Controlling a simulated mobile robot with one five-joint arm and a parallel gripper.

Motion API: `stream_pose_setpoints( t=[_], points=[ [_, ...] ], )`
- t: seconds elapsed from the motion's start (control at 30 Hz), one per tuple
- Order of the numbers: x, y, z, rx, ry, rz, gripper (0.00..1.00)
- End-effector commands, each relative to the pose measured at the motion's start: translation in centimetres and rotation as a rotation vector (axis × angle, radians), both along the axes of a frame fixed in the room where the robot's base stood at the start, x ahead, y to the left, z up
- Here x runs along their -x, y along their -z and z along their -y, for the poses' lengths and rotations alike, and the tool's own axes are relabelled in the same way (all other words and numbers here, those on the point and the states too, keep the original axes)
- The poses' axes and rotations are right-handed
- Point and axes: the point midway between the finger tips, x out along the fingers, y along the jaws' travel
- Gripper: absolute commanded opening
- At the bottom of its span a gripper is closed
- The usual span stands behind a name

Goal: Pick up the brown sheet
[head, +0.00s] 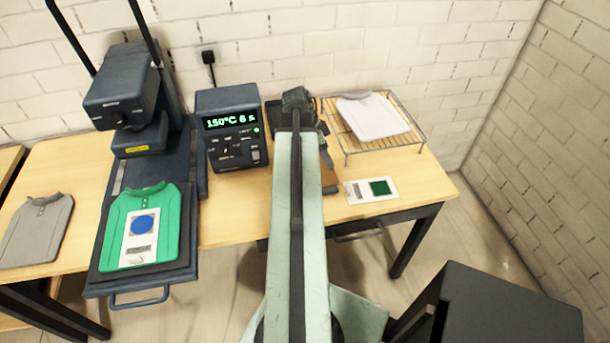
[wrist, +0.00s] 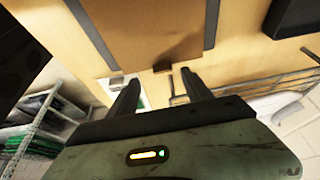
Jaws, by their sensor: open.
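The brown sheet (wrist: 150,30) lies flat between two dark grey strips in the wrist view, with a dark shadow near its lower right. In the head view, only a brown sliver (head: 327,176) shows beside my arm; my arm hides the rest. My gripper (wrist: 160,90) is open and empty, its two fingers apart and pointing toward the sheet's near edge. In the head view, my gripper's end (head: 298,105) is above the table, and its fingers are hard to make out. I cannot tell its height over the sheet.
A wire rack (head: 347,150) with a white shirt (head: 372,115) stands to the right. A card with a green square (head: 370,190) lies in front. A control box (head: 230,130) and a heat press (head: 130,95) with a green shirt (head: 170,215) are left. A dark cabinet (head: 500,310) stands front right.

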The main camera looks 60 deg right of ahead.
Motion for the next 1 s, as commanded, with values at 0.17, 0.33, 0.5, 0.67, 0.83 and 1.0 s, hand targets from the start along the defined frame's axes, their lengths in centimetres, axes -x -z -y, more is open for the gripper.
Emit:
stream_pose_setpoints(
  t=[0.17, 0.33, 0.5, 0.67, 0.83, 1.0],
  points=[
    [0.4, 2.9, 1.0, -0.001, 0.0, -0.001, 0.58],
    [1.0, 5.0, 1.6, 0.0, 0.0, 0.0, 0.58],
    [1.1, 4.6, 1.6, -0.001, -0.001, 0.001, 0.58],
    [1.1, 4.5, 1.6, 0.0, -0.001, 0.0, 0.28],
    [1.0, 4.5, 1.6, -0.001, -0.002, 0.0, 0.0],
    [1.0, 4.5, 1.6, -0.001, -0.002, 0.0, 0.0]
  ],
)
